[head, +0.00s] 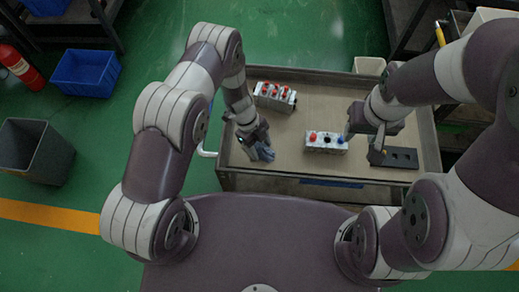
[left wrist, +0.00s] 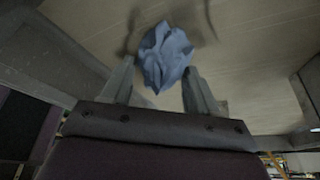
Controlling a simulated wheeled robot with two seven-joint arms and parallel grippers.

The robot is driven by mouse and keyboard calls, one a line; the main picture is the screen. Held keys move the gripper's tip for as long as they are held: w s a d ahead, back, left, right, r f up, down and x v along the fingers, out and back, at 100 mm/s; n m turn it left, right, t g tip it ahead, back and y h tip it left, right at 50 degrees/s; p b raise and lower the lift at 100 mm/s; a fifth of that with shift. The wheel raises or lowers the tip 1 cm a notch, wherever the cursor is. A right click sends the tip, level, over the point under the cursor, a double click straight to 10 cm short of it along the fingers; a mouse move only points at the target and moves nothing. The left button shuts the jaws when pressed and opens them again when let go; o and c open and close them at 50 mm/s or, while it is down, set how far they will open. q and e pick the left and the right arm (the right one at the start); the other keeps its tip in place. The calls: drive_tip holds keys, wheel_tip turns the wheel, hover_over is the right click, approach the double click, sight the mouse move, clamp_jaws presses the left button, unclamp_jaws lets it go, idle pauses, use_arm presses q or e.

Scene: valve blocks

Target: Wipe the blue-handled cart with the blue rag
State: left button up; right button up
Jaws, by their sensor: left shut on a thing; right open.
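The cart (head: 315,103) has a flat tan top with raised grey edges. My left gripper (head: 258,148) is over the cart's front left part, shut on the crumpled blue rag (head: 266,154). In the left wrist view the rag (left wrist: 166,57) sits between the fingertips, close over the cart top; I cannot tell if it touches. My right gripper (head: 362,142) is open, pointing down between a valve block and a black plate.
A valve block with red knobs (head: 275,96) stands at the cart's back left. The black plate with holes (head: 397,158) lies at front right. A grey bin (head: 36,150) and blue crate (head: 85,73) stand on the floor.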

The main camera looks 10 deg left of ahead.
sight(255, 165)
use_arm(q)
drive_tip(key=shift+w+b, duration=0.45)
drive_tip(key=shift+w, duration=1.55)
drive_tip(key=w, duration=0.1)
drive_tip(key=w+b, duration=0.2)
drive_tip(key=shift+w+f, duration=0.2)
drive_tip(key=shift+f, duration=0.05)
drive_tip(key=shift+w+r+b, duration=0.1)
drive_tip(key=shift+w+b, duration=0.1)
drive_tip(key=shift+b, duration=0.15)
drive_tip(key=shift+a+r, duration=0.15)
drive_tip(key=shift+w+a, duration=0.1)
drive_tip(key=shift+a, duration=0.6)
drive_tip(key=shift+a+p, duration=0.15)
drive_tip(key=shift+p, duration=0.2)
drive_tip(key=s+p, duration=0.2)
drive_tip(key=s, duration=0.1)
drive_tip(key=shift+s+r, duration=0.1)
drive_tip(key=shift+r, duration=0.1)
drive_tip(key=shift+s+f, duration=0.2)
drive_tip(key=shift+s, duration=0.4)
drive_tip(key=s+p, duration=0.1)
drive_tip(key=s, duration=0.2)
drive_tip(key=shift+s+f+p, duration=0.2)
drive_tip(key=shift+s+p, duration=0.1)
drive_tip(key=shift+s, duration=0.25)
drive_tip(key=shift+s+p, duration=0.4)
drive_tip(key=shift+s, duration=1.6)
